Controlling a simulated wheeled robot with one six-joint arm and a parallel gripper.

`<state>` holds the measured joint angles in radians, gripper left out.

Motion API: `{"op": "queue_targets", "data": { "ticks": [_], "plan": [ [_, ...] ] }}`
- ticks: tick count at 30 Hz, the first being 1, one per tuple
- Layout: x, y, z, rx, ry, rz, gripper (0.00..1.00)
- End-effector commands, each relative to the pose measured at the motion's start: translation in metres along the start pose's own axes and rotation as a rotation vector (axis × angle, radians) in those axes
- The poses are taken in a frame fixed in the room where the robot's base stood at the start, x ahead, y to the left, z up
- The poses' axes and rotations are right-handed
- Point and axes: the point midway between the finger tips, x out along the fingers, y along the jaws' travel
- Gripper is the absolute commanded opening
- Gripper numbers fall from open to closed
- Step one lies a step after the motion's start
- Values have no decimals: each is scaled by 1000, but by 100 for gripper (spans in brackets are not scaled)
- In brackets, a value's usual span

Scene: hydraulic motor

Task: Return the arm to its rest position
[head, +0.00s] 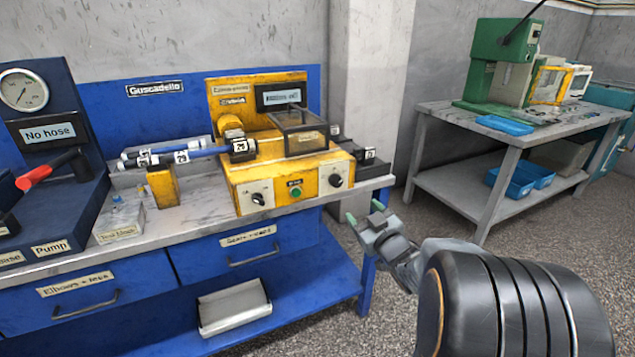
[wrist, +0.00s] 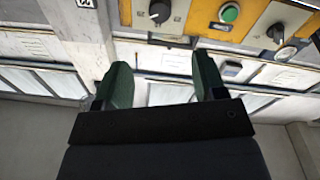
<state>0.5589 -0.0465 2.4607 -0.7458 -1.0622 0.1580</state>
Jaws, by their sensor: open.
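My gripper (head: 364,213) hangs in free air just off the right front edge of the workbench in the head view. The black arm (head: 510,300) reaches in from the lower right. In the wrist view the two green fingers of my gripper (wrist: 164,85) stand apart with nothing between them. Beyond the fingers, the wrist view shows the yellow machine's knobs and green button (wrist: 229,13) at the top. No object is held.
The yellow machine (head: 280,170) stands on the blue workbench (head: 180,238), with a blue hose (head: 185,153) at its left. A red-handled pump unit (head: 50,180) is at far left. A grey table (head: 525,140) with a green press (head: 497,60) stands at right. Floor between is clear.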

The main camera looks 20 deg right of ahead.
Motion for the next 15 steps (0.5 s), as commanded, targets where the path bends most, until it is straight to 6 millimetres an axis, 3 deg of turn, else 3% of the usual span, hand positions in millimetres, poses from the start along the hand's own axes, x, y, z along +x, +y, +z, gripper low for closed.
{"op": "queue_targets", "data": {
  "ticks": [4,7,11,15],
  "plan": [
    [1,1,-6,-1,-15,6,64],
    [5,6,-24,-3,-79,30,64],
    [6,11,-60,12,-250,85,64],
    [-7,8,-103,67,-502,127,64]
  ]
}}
